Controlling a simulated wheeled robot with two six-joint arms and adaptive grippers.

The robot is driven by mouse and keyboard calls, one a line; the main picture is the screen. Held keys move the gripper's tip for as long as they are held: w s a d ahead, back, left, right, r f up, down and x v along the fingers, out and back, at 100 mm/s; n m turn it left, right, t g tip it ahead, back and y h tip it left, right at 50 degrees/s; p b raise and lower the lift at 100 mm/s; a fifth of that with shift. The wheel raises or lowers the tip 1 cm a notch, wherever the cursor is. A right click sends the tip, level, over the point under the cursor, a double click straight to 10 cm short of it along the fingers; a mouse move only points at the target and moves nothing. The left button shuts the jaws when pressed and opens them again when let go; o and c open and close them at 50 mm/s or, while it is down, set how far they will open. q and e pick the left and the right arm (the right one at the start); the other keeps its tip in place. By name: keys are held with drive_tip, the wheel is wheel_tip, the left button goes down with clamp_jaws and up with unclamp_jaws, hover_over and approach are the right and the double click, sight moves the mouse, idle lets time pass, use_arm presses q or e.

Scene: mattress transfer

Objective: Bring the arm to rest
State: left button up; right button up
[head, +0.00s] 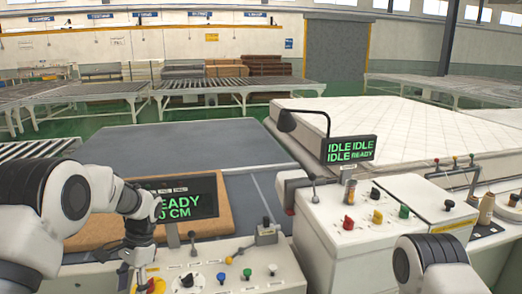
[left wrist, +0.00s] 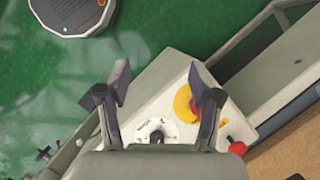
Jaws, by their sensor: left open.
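My left arm comes in from the left, and its gripper (head: 136,274) points down over the left end of the near control console (head: 230,252). In the left wrist view the gripper (left wrist: 158,88) has its two fingers wide apart with nothing between them. Below it are a yellow-ringed red button (left wrist: 186,103), a white dial (left wrist: 155,131) and a red knob (left wrist: 237,147). The picture does not settle whether a finger touches the console. Part of my right arm (head: 436,264) shows at the lower right; its gripper is out of view.
A display (head: 190,198) partly hidden by my left arm stands behind the console. A second console (head: 345,238) with knobs, a lamp and an IDLE/READY display (head: 350,149) stands to the right. A white mattress (head: 400,130) lies behind it. A grey table (head: 170,150) lies behind the near console.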

use_arm(q)
drive_tip(key=s+d+f+n+g+h+b, duration=0.1)
drive_tip(key=s+d+f+n+b, duration=0.15)
drive_tip(key=s+f, duration=1.4)
drive_tip(key=s+d+f+n+g+h+b, duration=0.15)
drive_tip(key=s+d+f, duration=0.25)
drive_tip(key=s+f, duration=1.25)
drive_tip(key=r+n+t, duration=0.1)
drive_tip(key=t, duration=0.1)
drive_tip(key=w+r+n+t, duration=0.1)
drive_tip(key=r+t, duration=0.1)
drive_tip(key=r+n+t, duration=0.1)
drive_tip(key=t, duration=0.1)
drive_tip(key=shift+w+a+r+t, duration=0.2)
drive_tip(key=shift+a+r+t, duration=0.05)
use_arm(e)
drive_tip(key=f, duration=0.3)
drive_tip(key=shift+w+f, duration=0.25)
drive_tip(key=shift+f, duration=0.15)
